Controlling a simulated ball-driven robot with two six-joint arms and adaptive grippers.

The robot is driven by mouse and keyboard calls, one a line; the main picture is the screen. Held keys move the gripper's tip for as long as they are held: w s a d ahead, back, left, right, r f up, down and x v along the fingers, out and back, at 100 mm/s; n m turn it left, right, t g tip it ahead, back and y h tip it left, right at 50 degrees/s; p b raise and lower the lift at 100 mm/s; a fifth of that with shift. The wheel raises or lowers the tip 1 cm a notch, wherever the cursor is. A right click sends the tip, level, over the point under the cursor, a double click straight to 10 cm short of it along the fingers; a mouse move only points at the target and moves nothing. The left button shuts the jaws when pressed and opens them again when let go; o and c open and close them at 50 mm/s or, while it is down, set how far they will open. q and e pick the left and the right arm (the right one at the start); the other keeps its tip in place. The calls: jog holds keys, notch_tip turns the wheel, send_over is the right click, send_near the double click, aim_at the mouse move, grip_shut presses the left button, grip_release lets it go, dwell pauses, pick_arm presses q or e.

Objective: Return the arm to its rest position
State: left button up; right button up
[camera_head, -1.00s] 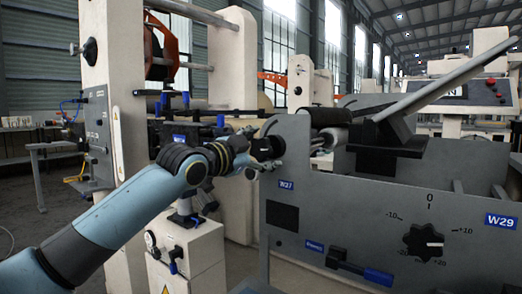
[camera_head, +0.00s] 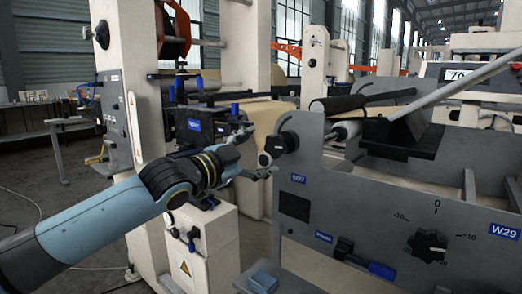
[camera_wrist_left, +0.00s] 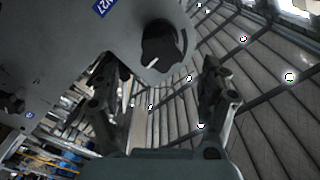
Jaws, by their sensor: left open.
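My left arm comes in from the left. Its gripper (camera_head: 261,150) is open, with two spread fingers just left of a black round knob (camera_head: 281,144) on the grey machine panel (camera_head: 350,205) marked W27. In the left wrist view the open fingers (camera_wrist_left: 160,65) stand wide apart, with nothing held between them. The knob (camera_wrist_left: 163,46) shows there ahead of them, near the top, with a light line on it. From these views I cannot tell the exact gap between fingers and knob. My right gripper is not in view.
A white cabinet (camera_head: 200,250) with a warning sign stands behind my left forearm. A dial (camera_head: 427,246) and the W29 label are on the panel at right. A black roller (camera_head: 337,104) lies above the panel. Open floor (camera_head: 40,200) shows at left.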

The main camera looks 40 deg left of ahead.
pick_arm(q)
jog(key=s+a+f+n+g+y, duration=0.1)
jog(key=s+f+n+g, duration=0.15)
jog(key=s+f, duration=0.75)
jog(key=s+f+n+g+y, duration=0.1)
jog(key=f+g, duration=0.2)
jog(key=f, duration=1.4)
jog(key=s+a+f+n+g+y, duration=0.1)
jog(key=s+f+n+g, duration=0.15)
jog(key=s+f, duration=0.75)
jog(key=s+d+f+n+g, duration=0.1)
jog(key=s+d+f+g, duration=0.1)
jog(key=s+f, duration=0.6)
jog(key=s+d+f+n+g, duration=0.1)
jog(key=s+d+f+g, duration=0.2)
jog(key=s+f, duration=0.5)
jog(key=s+d+f+n+g, duration=0.1)
jog(key=s+f+g, duration=0.3)
jog(key=s+f, duration=0.5)
jog(key=s+d, duration=0.1)
jog(key=s, duration=0.7)
jog(key=shift+d+h, duration=0.2)
jog(key=shift+h, duration=0.1)
